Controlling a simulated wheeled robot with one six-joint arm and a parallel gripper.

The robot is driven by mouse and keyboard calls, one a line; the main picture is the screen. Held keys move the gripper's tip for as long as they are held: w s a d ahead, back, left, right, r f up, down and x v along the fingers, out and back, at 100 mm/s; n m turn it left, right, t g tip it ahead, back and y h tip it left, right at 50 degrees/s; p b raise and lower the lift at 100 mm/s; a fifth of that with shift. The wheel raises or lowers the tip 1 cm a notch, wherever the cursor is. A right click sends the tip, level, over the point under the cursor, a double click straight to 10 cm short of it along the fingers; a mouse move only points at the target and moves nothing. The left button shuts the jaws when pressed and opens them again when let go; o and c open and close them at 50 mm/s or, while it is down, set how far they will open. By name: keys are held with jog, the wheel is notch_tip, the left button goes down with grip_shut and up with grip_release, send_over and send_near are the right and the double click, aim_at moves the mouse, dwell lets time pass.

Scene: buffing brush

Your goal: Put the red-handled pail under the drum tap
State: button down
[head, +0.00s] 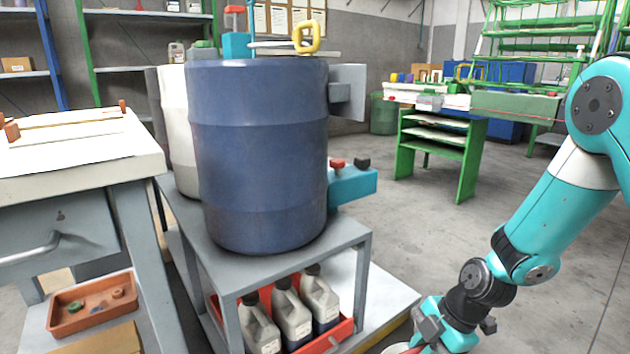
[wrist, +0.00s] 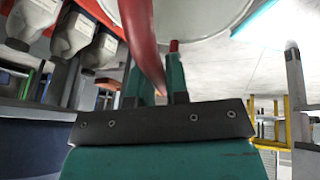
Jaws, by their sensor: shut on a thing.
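The blue drum (head: 260,150) stands upright on a grey metal stand. A teal tap block (head: 352,187) with a red knob and a black knob sticks out low on its right side. My gripper (wrist: 160,88) is shut on the red handle (wrist: 137,35) of the pail in the wrist view. The white pail (wrist: 205,18) fills the top of that view, only partly seen. In the head view a sliver of the pail (head: 396,349) shows at the bottom edge, in front of and right of the stand and below the tap's height. The fingertips are hidden there.
White jugs (head: 292,312) sit in a red tray under the drum on the stand's lower level. A pale platform with a yellow edge (head: 360,345) lies right of it. A workbench (head: 80,165) is at the left. Open floor lies right, before a green rack (head: 435,145).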

jog(key=m, duration=0.1)
jog(key=w+d+m+t+p, duration=0.1)
jog(key=m, duration=0.1)
jog(key=m+t, duration=0.1)
jog(key=m, duration=0.1)
jog(key=shift+w+d+f+h, duration=0.15)
jog(key=shift+d+h, duration=0.25)
jog(key=w+d+r+m+t+h+p, duration=0.25)
jog(key=w+d+m+h+p, duration=0.35)
jog(key=m, duration=1.2)
jog(key=s+d+r+p, duration=0.1)
jog(key=s+r+p, duration=0.2)
jog(key=r+p, duration=1.6)
jog(key=s+r+p, duration=0.2)
jog(key=r+p, duration=1.6)
jog(key=r, duration=0.3)
jog(key=s+f, duration=0.4)
jog(key=f, duration=0.1)
jog(key=shift+d+n+g+h, duration=0.2)
jog(key=shift+n+g+h, duration=0.1)
jog(key=shift+g, duration=0.05)
